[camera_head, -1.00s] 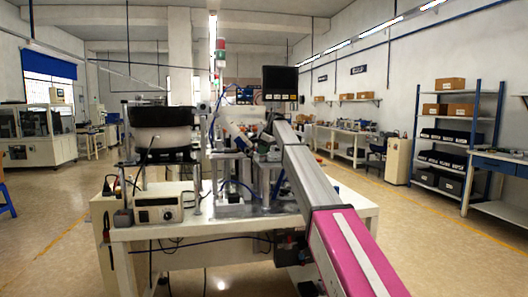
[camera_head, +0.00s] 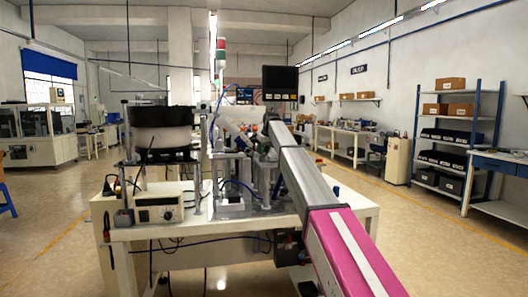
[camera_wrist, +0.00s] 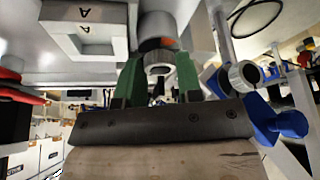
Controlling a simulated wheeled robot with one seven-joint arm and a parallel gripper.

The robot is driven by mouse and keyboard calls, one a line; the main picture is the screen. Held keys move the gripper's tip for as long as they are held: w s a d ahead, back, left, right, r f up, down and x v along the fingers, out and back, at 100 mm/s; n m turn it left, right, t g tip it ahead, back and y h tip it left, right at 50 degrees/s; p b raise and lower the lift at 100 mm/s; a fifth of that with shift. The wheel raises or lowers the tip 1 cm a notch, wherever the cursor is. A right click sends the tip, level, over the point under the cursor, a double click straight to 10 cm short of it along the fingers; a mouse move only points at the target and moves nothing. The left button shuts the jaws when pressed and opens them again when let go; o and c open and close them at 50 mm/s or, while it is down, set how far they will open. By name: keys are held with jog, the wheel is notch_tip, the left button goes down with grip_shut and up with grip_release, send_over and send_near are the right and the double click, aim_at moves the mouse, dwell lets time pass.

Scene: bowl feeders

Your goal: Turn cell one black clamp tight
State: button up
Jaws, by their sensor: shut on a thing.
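In the wrist view my gripper (camera_wrist: 158,78) has two green fingers, closed on the sides of a small grey ring-like knob (camera_wrist: 158,58). The knob sits below a pale grey cylinder (camera_wrist: 160,24), with a bit of orange between them. I cannot make out a clearly black clamp; the gripped part looks grey with a dark middle. A second grey ribbed knob (camera_wrist: 243,75) with a blue part (camera_wrist: 285,122) stands to the right, apart from the fingers. In the head view my arm reaches into the bench equipment and hides the gripper and the part it holds.
A white block marked "A" (camera_wrist: 88,38) is left of the fingers. Red-handled tools (camera_wrist: 18,90) lie at the far left. In the head view a bowl feeder (camera_head: 162,134) and a controller box (camera_head: 158,208) stand on the bench (camera_head: 225,229). The floor on the right is open.

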jog(key=m+h, duration=0.1)
jog(key=m, duration=0.1)
jog(key=m+t+h, duration=0.1)
jog(key=m, duration=0.2)
jog(key=shift+s+a+m, duration=0.1)
jog(key=shift+a+m, duration=0.1)
jog(key=shift+m, duration=0.1)
jog(key=m+h, duration=0.2)
jog(key=m, duration=0.2)
jog(key=shift+a+m, duration=0.15)
jog(key=shift+m, duration=0.25)
jog(key=o, duration=0.9)
jog(key=v, duration=1.1)
